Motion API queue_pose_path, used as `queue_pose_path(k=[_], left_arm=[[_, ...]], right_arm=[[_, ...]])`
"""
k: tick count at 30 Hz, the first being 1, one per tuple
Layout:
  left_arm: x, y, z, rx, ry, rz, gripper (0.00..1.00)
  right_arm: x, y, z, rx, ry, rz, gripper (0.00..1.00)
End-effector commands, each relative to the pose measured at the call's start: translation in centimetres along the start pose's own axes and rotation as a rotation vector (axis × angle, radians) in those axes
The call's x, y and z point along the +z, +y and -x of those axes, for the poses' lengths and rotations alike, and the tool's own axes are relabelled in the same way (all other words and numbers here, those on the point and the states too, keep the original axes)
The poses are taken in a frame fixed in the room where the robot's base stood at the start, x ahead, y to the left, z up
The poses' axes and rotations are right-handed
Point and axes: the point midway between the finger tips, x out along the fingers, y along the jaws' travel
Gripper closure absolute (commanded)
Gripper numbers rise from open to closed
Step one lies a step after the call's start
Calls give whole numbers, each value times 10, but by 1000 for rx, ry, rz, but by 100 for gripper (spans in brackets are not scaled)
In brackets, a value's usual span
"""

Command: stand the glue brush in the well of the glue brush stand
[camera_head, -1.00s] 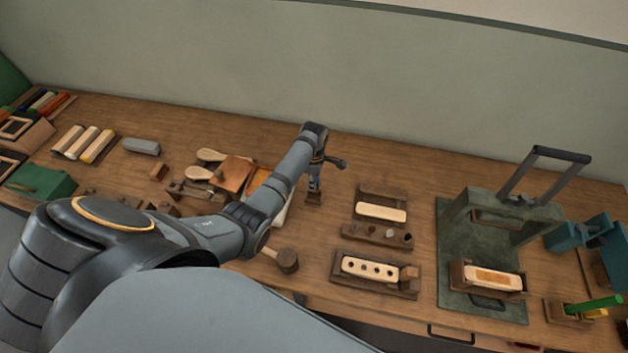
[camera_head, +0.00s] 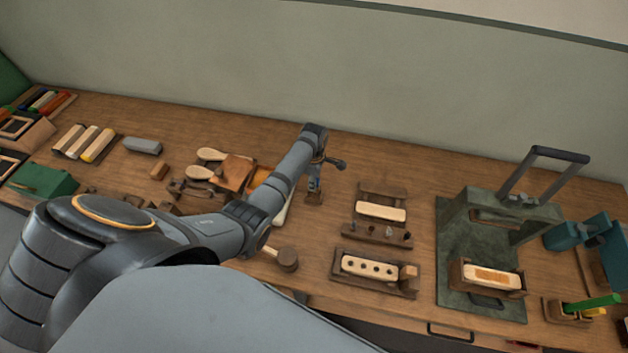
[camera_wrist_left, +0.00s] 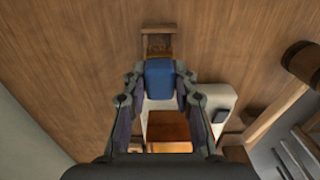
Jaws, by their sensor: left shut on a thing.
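My left gripper (camera_head: 315,182) points down over the glue brush stand (camera_head: 314,199), a small brown wooden block near the middle of the bench. In the left wrist view, the gripper (camera_wrist_left: 160,92) is shut on a blue block-like end, which I take to be the glue brush (camera_wrist_left: 160,76). The stand (camera_wrist_left: 157,42) shows just beyond it. The brush's lower part is hidden by the blue end and the fingers. I cannot tell whether it is inside the well or only above it. My right gripper is not in view.
A wooden mallet (camera_head: 287,259) lies in front of the stand. A holed brush block in a tray (camera_head: 375,273) and a small rack (camera_head: 377,235) are to the right. Brush blanks and an orange-brown piece (camera_head: 236,170) lie left of the gripper. A green press (camera_head: 480,250) stands farther right.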

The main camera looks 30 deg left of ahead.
Motion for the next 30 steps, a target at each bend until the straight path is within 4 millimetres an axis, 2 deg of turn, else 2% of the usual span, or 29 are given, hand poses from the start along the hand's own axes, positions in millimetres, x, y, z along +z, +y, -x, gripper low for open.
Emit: queue_pose_path(k=[30], left_arm=[[0,0,-37,1,0,0,100]], right_arm=[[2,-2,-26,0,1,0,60]])
